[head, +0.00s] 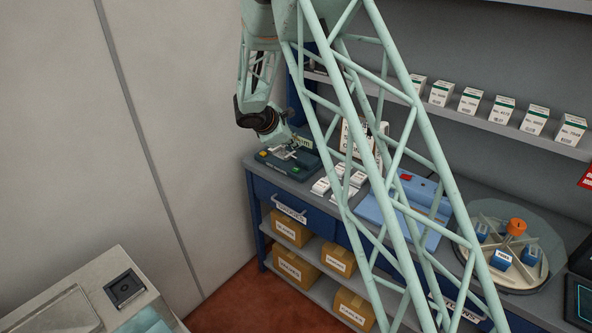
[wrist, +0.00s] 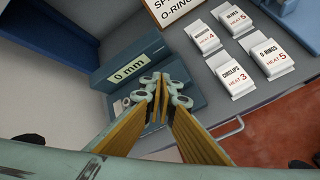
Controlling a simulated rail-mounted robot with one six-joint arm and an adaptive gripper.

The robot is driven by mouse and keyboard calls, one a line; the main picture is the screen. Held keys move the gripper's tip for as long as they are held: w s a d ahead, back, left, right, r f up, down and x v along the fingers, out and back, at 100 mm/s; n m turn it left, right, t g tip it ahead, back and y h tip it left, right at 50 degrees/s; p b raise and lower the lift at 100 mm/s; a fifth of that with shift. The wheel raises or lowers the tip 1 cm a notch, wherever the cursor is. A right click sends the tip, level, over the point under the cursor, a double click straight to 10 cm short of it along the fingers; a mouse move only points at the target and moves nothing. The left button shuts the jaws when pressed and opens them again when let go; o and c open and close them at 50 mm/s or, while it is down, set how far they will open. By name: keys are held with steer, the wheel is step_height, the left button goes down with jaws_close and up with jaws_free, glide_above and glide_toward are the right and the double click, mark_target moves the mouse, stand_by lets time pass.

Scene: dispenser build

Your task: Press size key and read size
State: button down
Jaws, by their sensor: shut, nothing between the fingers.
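A dark green sizing device (head: 268,166) sits at the left end of the bench. In the wrist view its raised display (wrist: 130,68) reads "0 mm". Its lower base (wrist: 192,98) shows on both sides of my fingers. My gripper (head: 285,153) is shut and empty, tilted down over the device; in the wrist view its fingertips (wrist: 160,88) are in front of the display, over the base. I cannot tell whether they touch it. A small pale round part (wrist: 118,107) shows left of the fingertips. The size key cannot be made out behind my fingers.
White packets lie right of the device, among them circlips (wrist: 229,74) and O-rings (wrist: 268,58). A sign (wrist: 178,8) stands behind them. A blue tray (head: 385,212) and a round carousel (head: 500,278) are farther right. Boxes line the shelf (head: 470,102).

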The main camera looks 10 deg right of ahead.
steer(key=shift+f, duration=0.15)
steer(key=b, duration=0.2)
glide_above(296, 170)
steer(key=shift+w+f, duration=0.1)
steer(key=shift+f, duration=3)
steer(key=shift+f+b, duration=1.05)
steer(key=shift+b, duration=0.2)
steer(key=shift+f+b, duration=1.05)
steer(key=shift+b, duration=0.35)
steer(key=shift+r, duration=0.25)
steer(key=shift+r+p, duration=0.3)
steer(key=shift+r, duration=0.5)
steer(key=shift+r+p, duration=1.05)
steer(key=shift+r, duration=1.35)
